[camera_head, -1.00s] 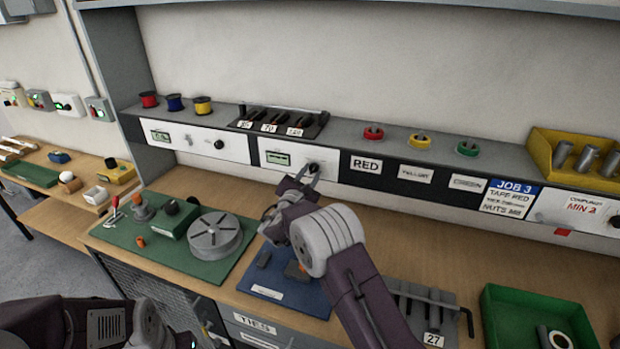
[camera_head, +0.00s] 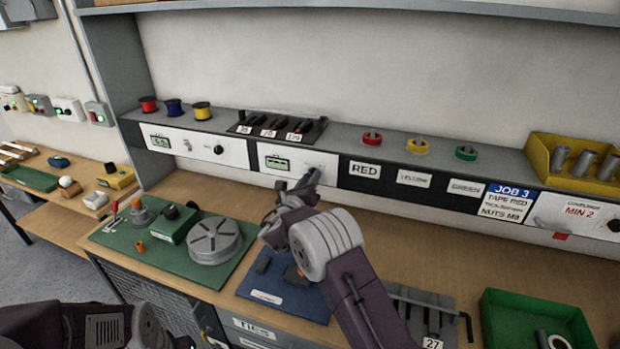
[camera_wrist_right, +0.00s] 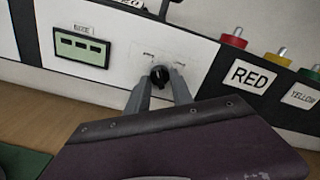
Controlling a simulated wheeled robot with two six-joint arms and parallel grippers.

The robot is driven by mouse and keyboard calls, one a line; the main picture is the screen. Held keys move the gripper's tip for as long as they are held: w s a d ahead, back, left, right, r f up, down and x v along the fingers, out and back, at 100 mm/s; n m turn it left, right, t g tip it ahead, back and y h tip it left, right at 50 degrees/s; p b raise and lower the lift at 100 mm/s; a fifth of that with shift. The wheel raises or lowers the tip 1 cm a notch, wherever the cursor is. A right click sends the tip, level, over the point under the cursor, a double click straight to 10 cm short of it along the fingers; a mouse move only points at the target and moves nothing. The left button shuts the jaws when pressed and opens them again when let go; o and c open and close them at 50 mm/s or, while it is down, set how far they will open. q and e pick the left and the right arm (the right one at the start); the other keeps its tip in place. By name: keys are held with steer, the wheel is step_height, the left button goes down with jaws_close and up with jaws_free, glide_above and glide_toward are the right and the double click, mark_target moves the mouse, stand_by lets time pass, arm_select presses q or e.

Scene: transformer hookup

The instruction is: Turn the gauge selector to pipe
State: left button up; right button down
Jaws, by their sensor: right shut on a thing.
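The gauge selector is a small black knob (camera_wrist_right: 160,75) on a white front panel (camera_wrist_right: 115,75), to the right of a green display (camera_wrist_right: 80,47). Small marks, too small to read, stand above the knob on both sides. My right gripper (camera_wrist_right: 160,84) has its two grey fingers on either side of the knob and is shut on it. In the head view my right gripper (camera_head: 309,180) reaches up to the panel (camera_head: 300,158) and hides most of the knob. My left arm shows at the lower left, but its gripper is out of view.
Labels RED (camera_head: 365,170) and YELLOW (camera_head: 413,178) sit right of the panel. A rack of dark tools (camera_head: 278,124) stands on the shelf above. Below lie a blue board (camera_head: 285,297), a green board (camera_head: 140,245) and a green tray (camera_head: 500,305). The bench right of my arm is partly clear.

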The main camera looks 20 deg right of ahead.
steer(key=shift+r+n+p, duration=0.35)
steer(key=shift+n+p, duration=0.05)
steer(key=shift+n, duration=1.2)
steer(key=c, duration=1.2)
jaws_free()
steer(key=shift+o, duration=0.4)
steer(key=shift+a+f, duration=0.1)
steer(key=shift+f, duration=0.05)
steer(key=shift+f, duration=0.1)
steer(key=b+v, duration=0.2)
steer(key=v, duration=0.7)
